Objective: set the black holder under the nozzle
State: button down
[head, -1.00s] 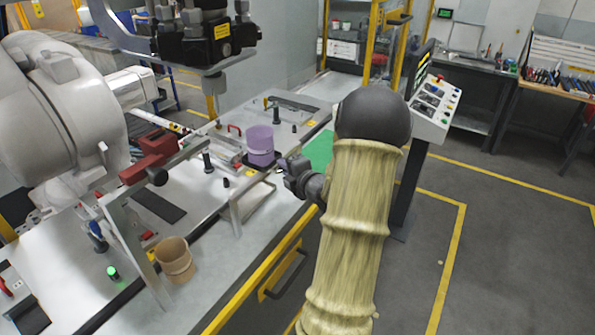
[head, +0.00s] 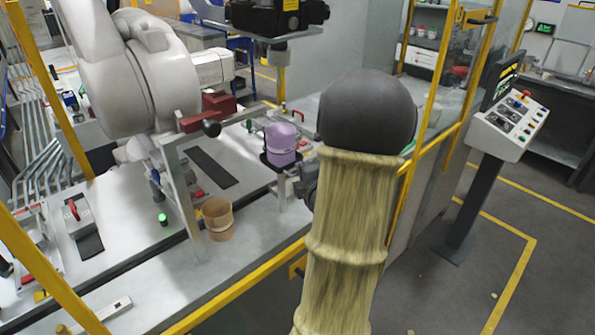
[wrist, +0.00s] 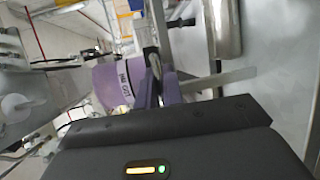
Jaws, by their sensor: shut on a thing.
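The black holder (head: 268,160) carries a purple cup (head: 281,138) that stands upright in it, in the head view. My gripper (head: 308,182) is at the holder's right side, partly hidden by my arm. In the wrist view my gripper (wrist: 160,88) is shut on a dark part of the holder (wrist: 151,58), beside the purple cup (wrist: 113,82), which bears lettering.
A tan cup (head: 217,218) stands on the grey worktable (head: 240,240). A white robot arm (head: 130,75) stands behind. Yellow posts (head: 440,80) and a control panel (head: 508,125) are at right.

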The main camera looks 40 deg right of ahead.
jog(key=shift+a+f, duration=0.1)
jog(key=shift+a, duration=0.15)
jog(key=c, duration=1.8)
grip_release()
jog(key=shift+a, duration=0.2)
